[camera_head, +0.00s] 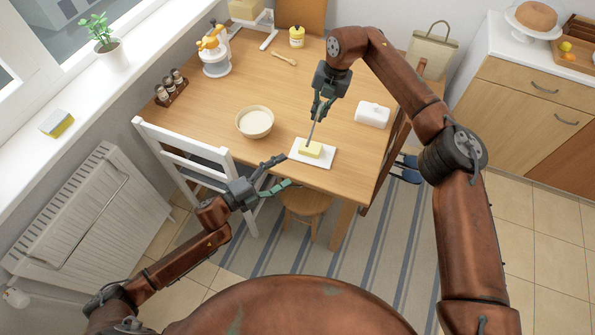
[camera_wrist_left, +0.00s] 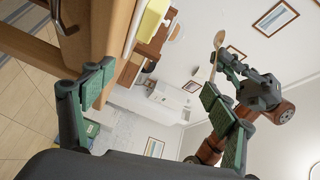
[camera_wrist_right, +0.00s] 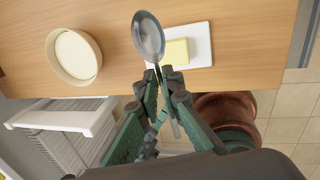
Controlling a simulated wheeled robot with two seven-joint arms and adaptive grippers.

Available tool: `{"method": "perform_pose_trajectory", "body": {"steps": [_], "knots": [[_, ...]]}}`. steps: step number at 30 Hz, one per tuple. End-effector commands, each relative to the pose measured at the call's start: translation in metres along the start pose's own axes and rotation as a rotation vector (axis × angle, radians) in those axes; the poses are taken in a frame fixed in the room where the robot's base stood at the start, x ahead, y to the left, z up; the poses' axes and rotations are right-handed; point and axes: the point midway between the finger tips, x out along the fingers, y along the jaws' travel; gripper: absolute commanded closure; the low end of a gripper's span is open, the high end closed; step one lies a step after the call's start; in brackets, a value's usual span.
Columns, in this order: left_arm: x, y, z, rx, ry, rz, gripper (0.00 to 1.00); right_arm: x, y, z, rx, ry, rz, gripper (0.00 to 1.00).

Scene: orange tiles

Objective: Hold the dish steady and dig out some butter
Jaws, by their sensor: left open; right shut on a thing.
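A yellow butter block (camera_head: 313,149) lies on a flat white dish (camera_head: 327,157) near the table's front edge. Both also show in the right wrist view, as butter (camera_wrist_right: 177,52) and dish (camera_wrist_right: 203,55). My right gripper (camera_head: 318,106) is shut on the handle of a metal spoon (camera_wrist_right: 149,36). In the right wrist view the spoon's bowl appears just left of the butter, over the dish's edge; contact cannot be told. My left gripper (camera_head: 278,171) is open and empty, just off the table edge, left of and below the dish. The left wrist view shows the butter (camera_wrist_left: 153,17) beyond its fingers.
A cream bowl (camera_head: 255,122) stands left of the dish, and a white lid-like box (camera_head: 373,114) right of it. A white chair (camera_head: 185,150) and a wooden stool (camera_head: 306,201) stand at the table's near side. A spice rack (camera_head: 171,88) is farther left.

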Motion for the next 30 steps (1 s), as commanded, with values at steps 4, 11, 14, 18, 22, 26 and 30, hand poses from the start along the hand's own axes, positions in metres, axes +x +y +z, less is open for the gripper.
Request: {"method": "perform_pose_trajectory", "body": {"steps": [4,11,14,18,22,26,30], "knots": [[0.033,-0.024,0.011,0.487,-0.133,0.07,0.21,0.0,0.0,0.0,0.0,0.0,0.0,1.0],[0.046,0.004,0.014,1.116,-0.308,0.275,0.21,0.0,0.0,0.0,0.0,0.0,0.0,1.0],[0.047,0.012,0.01,1.336,-0.359,0.363,0.21,0.0,0.0,0.0,0.0,0.0,0.0,1.0],[0.047,0.019,-0.001,1.549,-0.399,0.455,0.21,0.0,0.0,0.0,0.0,0.0,0.0,1.0],[0.047,0.022,-0.009,1.651,-0.412,0.502,0.21,0.0,0.0,0.0,0.0,0.0,0.0,1.0],[0.051,0.023,-0.008,1.685,-0.416,0.517,0.21,0.0,0.0,0.0,0.0,0.0,0.0,1.0],[0.066,0.023,0.001,1.685,-0.417,0.517,0.21,0.0,0.0,0.0,0.0,0.0,0.0,1.0]]}}
